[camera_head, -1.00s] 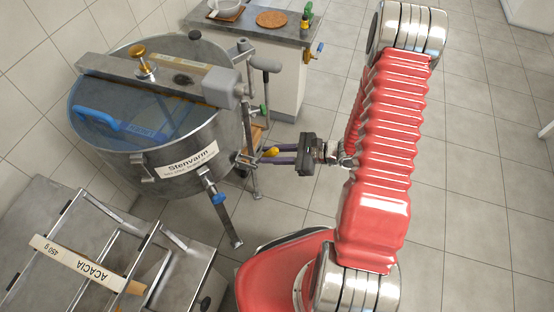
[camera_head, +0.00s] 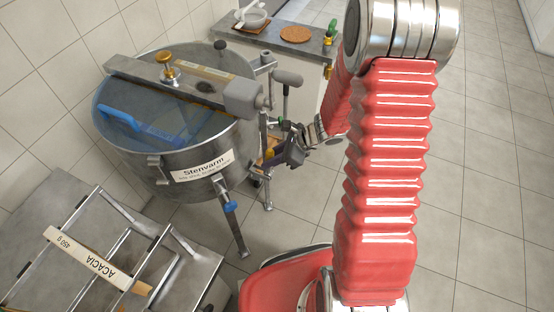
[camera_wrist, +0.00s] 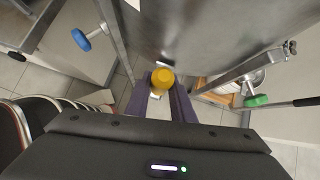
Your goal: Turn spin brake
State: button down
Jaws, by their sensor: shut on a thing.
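The steel drum labelled "Stenvarm" (camera_head: 170,190) stands on legs at the left in the head view. A yellow knob (camera_wrist: 162,80), which looks like the spin brake's handle, sits low on the drum's side. My gripper (camera_wrist: 162,92) has its two purple fingers on either side of the knob and is shut on it. In the head view my gripper (camera_head: 276,156) is tilted against the drum's right side, where the knob is largely hidden. The knob's stem is hidden in the wrist view.
A blue-handled valve (camera_head: 231,206) is at the drum's front. A grey-handled crank (camera_head: 287,78) and a green-handled part (camera_wrist: 256,101) are close to my gripper. A metal rack with an "ACACIA" strip (camera_head: 88,256) stands at lower left. Tiled floor is free at right.

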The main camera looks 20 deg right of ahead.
jog(key=shift+w+a+f+g+h, duration=0.1)
jog(key=shift+a+g+h, duration=0.3)
jog(key=shift+a, duration=0.15)
jog(key=c, duration=1.8)
grip_release()
jog(key=shift+c, duration=0.2)
jog(key=o, duration=0.3)
jog(key=shift+w, duration=0.1)
jog(key=shift+d, duration=0.2)
jog(key=v, duration=1.3)
jog(key=shift+r, duration=0.35)
